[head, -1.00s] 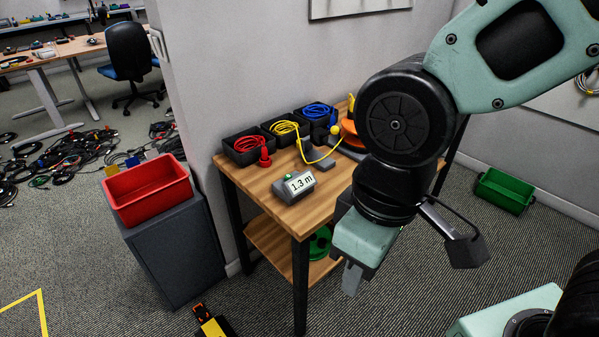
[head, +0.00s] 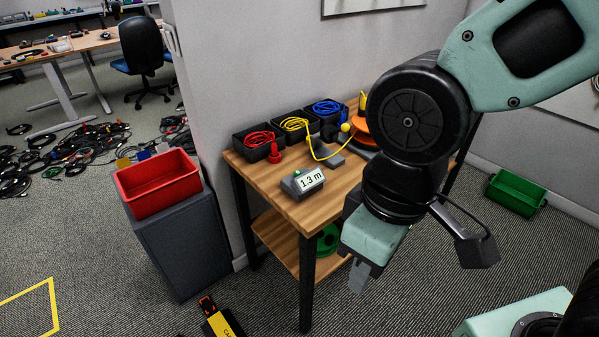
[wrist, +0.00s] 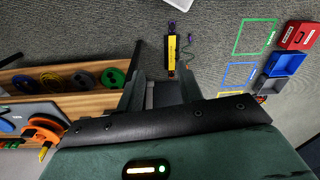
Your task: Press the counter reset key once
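The counter (head: 310,183) is a small grey box near the front edge of the wooden table (head: 285,201) in the head view. Its white display reads 1.3 m. A small green key (head: 297,173) shows on its top at the back left. My gripper (head: 358,278) points down in front of the table, to the right of and nearer than the counter, apart from it. In the wrist view its two fingers (wrist: 161,92) stand apart with nothing seen held between them. I do not make out the counter in the wrist view.
Black bins with red (head: 259,140), yellow (head: 294,125) and blue cables stand at the table's back. A yellow cable (head: 320,150) crosses the tabletop. A red bin (head: 158,187) stands on a dark cabinet at left. A yellow and black object (head: 220,320) lies on the floor.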

